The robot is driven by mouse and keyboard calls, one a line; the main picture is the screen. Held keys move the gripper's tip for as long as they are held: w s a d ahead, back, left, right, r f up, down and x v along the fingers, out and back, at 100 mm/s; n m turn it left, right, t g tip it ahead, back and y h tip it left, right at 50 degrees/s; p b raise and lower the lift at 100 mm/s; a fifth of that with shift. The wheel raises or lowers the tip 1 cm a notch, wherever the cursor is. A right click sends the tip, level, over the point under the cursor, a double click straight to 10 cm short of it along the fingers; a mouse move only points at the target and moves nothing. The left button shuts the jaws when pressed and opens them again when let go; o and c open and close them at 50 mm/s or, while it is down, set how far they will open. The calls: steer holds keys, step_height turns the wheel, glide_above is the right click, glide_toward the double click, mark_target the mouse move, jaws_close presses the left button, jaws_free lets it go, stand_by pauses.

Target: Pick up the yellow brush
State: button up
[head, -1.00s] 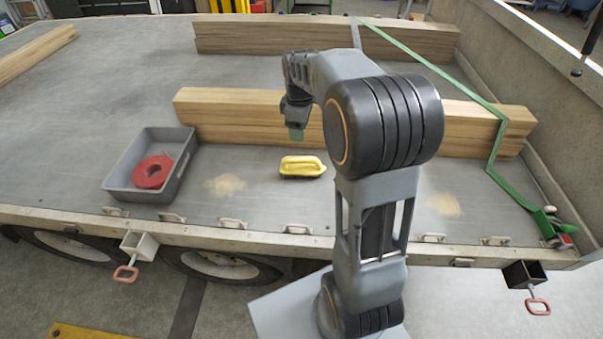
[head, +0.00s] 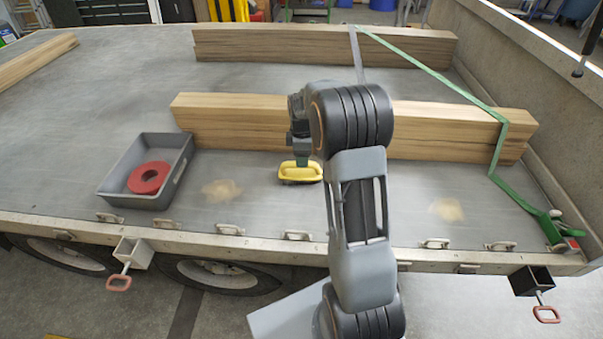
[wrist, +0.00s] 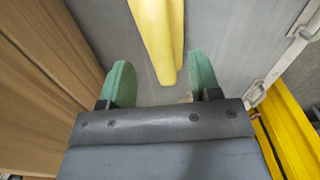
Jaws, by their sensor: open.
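The yellow brush (head: 300,172) lies on the grey trailer bed, in front of the middle timber stack. In the wrist view its yellow handle (wrist: 158,40) runs from the top edge down to between the green fingertips. My gripper (head: 302,160) is above the brush and hides part of it in the head view. In the wrist view my gripper (wrist: 164,84) is open, with one finger on each side of the handle's near end and gaps between. I cannot tell how far the fingertips are above the brush.
A grey bin (head: 120,183) with a red ring (head: 149,178) stands to the left. Timber stacks (head: 240,125) lie behind the brush. A green strap (head: 430,70) crosses the timber on the right. Sawdust patches (head: 222,190) lie on the bed. Metal loops line the front edge.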

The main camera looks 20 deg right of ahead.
mark_target(302, 172)
steer(key=shift+f, duration=2.4)
steer(key=shift+s, duration=0.1)
steer(key=c, duration=1.1)
